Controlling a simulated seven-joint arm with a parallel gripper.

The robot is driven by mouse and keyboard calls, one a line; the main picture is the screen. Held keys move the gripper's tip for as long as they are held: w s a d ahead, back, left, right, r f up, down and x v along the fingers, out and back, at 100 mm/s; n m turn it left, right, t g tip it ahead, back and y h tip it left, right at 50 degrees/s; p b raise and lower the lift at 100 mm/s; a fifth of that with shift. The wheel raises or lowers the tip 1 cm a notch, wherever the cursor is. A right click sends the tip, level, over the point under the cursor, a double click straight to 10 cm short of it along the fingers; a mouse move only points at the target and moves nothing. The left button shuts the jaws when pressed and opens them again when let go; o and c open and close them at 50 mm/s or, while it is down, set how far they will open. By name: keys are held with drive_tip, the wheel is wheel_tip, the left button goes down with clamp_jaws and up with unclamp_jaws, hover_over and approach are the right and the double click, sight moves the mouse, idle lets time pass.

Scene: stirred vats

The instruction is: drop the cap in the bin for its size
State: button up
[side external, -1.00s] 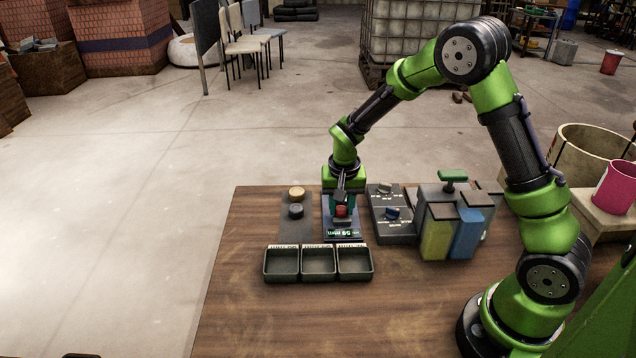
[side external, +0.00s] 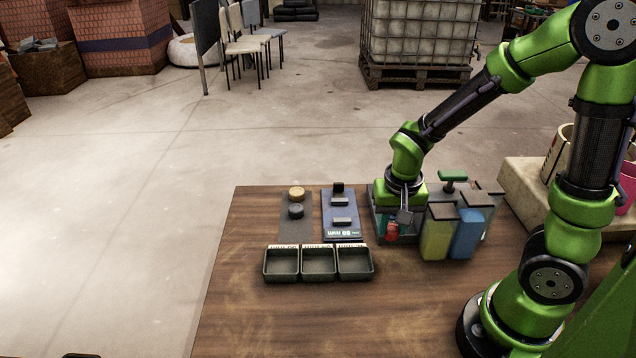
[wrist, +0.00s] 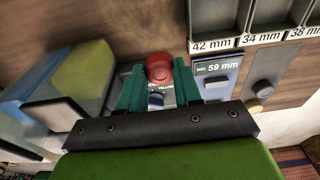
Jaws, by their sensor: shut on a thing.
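My gripper (side external: 391,230), seen also in the wrist view (wrist: 158,74), is shut on a red cap (wrist: 160,66). The cap (side external: 392,231) is held over the dark panel with the blue knob (wrist: 156,100), right of the blue gauge. Three dark bins stand in a row at the table front: right (side external: 371,265), middle (side external: 319,281) and left (side external: 282,281). In the wrist view their labels read 42 mm, 34 mm and 38 mm from left to right.
A yellow block (side external: 436,236) and a blue block (side external: 467,236) stand close right of my gripper. The table left of the bins is clear.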

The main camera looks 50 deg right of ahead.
drive_tip(key=shift+s, duration=0.4)
drive_tip(key=shift+s+a+r+n, duration=0.1)
drive_tip(key=shift+r+n, duration=0.1)
drive_tip(key=shift+n, duration=0.4)
drive_tip(key=w+a+r+n+y, duration=0.1)
drive_tip(key=w+a+r+n, duration=0.2)
drive_tip(key=w+r+n, duration=0.4)
drive_tip(key=w+r, duration=0.3)
drive_tip(key=r, duration=0.2)
drive_tip(key=shift+n, duration=0.4)
drive_tip(key=shift+a, duration=0.1)
drive_tip(key=a+f, duration=0.8)
drive_tip(key=f, duration=0.2)
drive_tip(key=shift+s+f, duration=0.2)
drive_tip(key=shift+s, duration=0.25)
